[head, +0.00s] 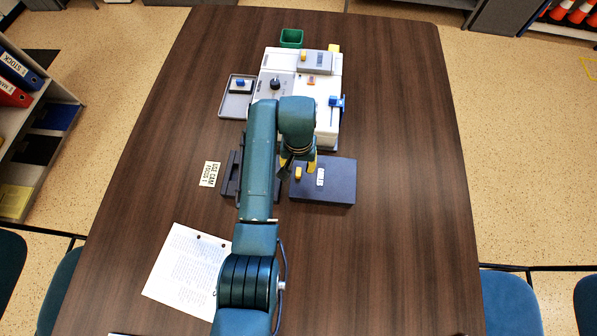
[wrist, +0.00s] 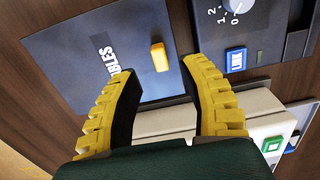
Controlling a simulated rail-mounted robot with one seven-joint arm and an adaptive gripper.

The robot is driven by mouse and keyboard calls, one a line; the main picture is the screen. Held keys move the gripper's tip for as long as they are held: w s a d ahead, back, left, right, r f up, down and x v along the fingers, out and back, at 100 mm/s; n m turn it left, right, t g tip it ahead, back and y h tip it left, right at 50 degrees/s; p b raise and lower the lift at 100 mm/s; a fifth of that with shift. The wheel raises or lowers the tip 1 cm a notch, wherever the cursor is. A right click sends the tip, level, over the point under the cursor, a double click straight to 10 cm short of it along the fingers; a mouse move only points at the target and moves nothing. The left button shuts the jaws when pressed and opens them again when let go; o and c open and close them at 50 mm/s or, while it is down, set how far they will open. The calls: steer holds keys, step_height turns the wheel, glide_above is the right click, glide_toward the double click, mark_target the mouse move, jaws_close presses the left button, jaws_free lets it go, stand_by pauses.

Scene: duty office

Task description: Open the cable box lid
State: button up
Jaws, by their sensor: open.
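The cable box (head: 335,188) is a flat slate-blue box on the table, just right of my arm in the head view. Its lid (wrist: 85,60) lies flat and closed and carries a label ending in "BLES", partly hidden by a finger. A small yellow-orange knob (head: 298,173) stands near the lid's edge; it also shows in the wrist view (wrist: 159,56). My gripper (wrist: 160,75) is open and empty, with yellow ribbed fingers. In the wrist view the knob appears between and just beyond the fingertips; I cannot tell the height gap.
The table's right side is clear.

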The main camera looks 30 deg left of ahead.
mark_target(298, 172)
step_height(298, 172, down, 5)
steer(key=shift+r+b, duration=0.1)
steer(key=shift+b, duration=0.35)
jaws_close()
